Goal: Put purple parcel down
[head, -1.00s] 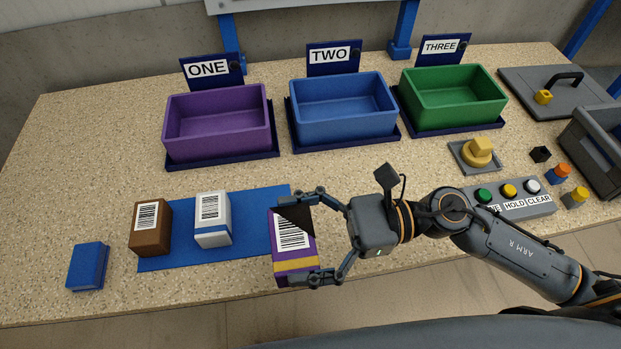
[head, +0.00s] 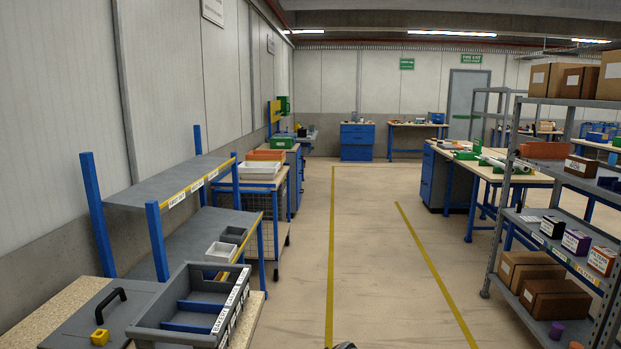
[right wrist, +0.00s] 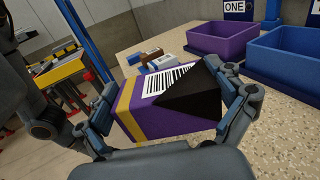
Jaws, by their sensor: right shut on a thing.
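The purple parcel (right wrist: 150,112) has a yellow band, a white barcode label and a black corner. In the right wrist view it is between the fingers of my right gripper (right wrist: 165,108), which is shut on it. The parcel looks held above the speckled table, with the table top behind and below it. The purple bin (right wrist: 215,47) marked ONE stands beyond it on the table. My left gripper is in neither view.
A blue bin (right wrist: 292,70) stands beside the purple bin. A brown box (right wrist: 152,53) and a white box lie on the table behind the parcel. In the head view, a grey crate (head: 160,325) sits at the table's end, shelving (head: 508,190) stands right, and floor between is clear.

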